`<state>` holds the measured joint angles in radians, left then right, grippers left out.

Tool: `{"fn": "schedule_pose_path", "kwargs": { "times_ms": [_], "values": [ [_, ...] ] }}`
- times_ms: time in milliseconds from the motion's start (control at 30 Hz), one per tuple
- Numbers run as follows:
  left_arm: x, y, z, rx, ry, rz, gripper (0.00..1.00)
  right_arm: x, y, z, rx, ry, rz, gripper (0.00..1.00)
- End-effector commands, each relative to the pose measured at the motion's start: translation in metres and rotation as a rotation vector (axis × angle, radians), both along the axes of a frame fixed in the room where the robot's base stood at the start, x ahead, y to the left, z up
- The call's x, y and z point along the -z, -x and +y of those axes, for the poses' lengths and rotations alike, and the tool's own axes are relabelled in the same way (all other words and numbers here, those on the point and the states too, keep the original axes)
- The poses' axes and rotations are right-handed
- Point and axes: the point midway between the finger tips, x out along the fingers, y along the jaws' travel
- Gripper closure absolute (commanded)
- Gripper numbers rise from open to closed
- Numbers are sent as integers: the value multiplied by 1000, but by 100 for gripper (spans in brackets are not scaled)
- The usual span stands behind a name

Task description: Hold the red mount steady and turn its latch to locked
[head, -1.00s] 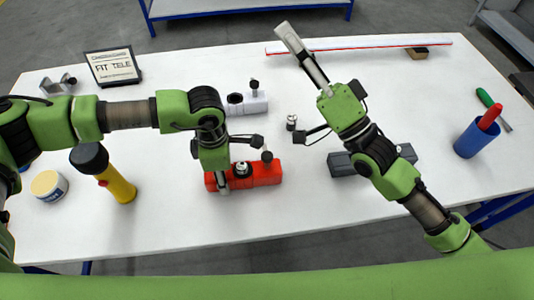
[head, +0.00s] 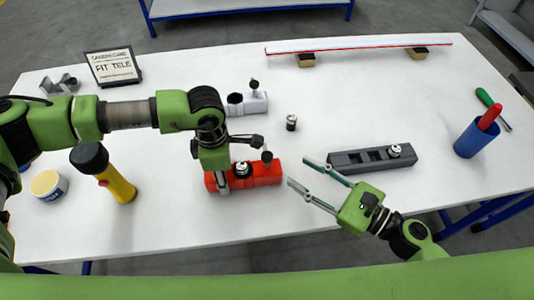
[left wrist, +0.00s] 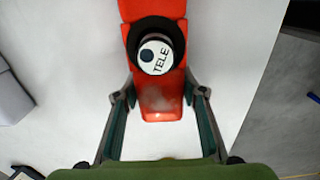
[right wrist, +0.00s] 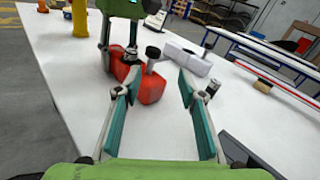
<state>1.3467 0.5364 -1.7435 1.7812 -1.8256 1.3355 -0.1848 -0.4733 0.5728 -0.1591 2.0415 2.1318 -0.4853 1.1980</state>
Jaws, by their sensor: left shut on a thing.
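The red mount (head: 262,174) stands on the white table, with a round part (left wrist: 155,52) marked TELE seated in it. Its latch, a black-knobbed lever (head: 267,156), rises at the right end; the right wrist view shows the latch (right wrist: 152,52) too. My left gripper (left wrist: 160,97) is shut on the mount, one finger on each side of the left part of its body. My right gripper (head: 299,171) is open and empty, just right of the mount, its fingers pointing toward the latch end but apart from it.
A white mount (head: 248,106) stands behind the red one. A small metal cylinder (head: 291,123) and a dark grey slotted block (head: 350,161) stand to the right.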

Motion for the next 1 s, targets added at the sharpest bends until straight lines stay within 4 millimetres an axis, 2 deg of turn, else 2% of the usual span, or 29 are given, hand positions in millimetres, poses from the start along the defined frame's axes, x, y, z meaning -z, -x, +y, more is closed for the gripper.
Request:
{"fn": "schedule_pose_path", "kwargs": {
  "times_ms": [167,367,1000],
  "values": [
    [-1,0,0,0,1,-1,87,-3,17,-4,-15,-130,93,63],
    [-1,0,0,0,1,-1,87,-6,15,2,-20,-164,112,63],
    [-1,0,0,0,1,-1,87,-6,-48,76,-17,-160,109,63]
  ]
}}
